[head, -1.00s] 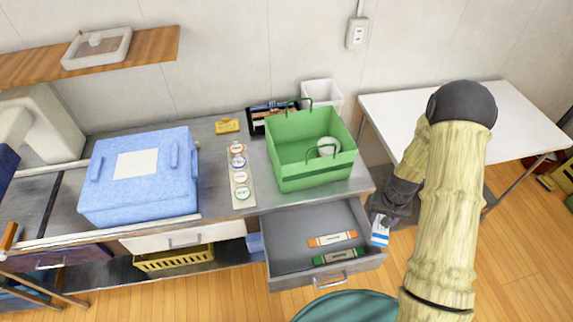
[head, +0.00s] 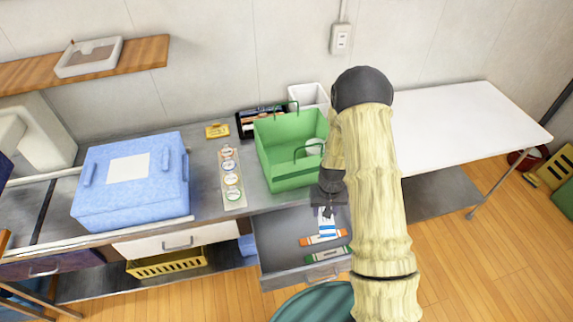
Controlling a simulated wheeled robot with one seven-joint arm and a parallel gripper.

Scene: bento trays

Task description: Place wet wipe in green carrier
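The wet wipe (head: 327,228) is a small white packet with blue stripes. It hangs below my gripper (head: 328,212), which is shut on its upper end. Both are above the open drawer, just in front of the counter edge. The green carrier (head: 272,160) is an open box with handles on the counter, behind and to the left of my gripper. A white round item (head: 314,147) shows at its right side. My arm hides part of the carrier's right side, and the finger contact is small in the picture.
The open grey drawer (head: 275,250) holds an orange-and-white packet (head: 323,238) and a green one (head: 328,255). A blue box (head: 130,205) and a strip of round labelled items (head: 231,180) stand left of the carrier. A white bin (head: 309,95) is behind it.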

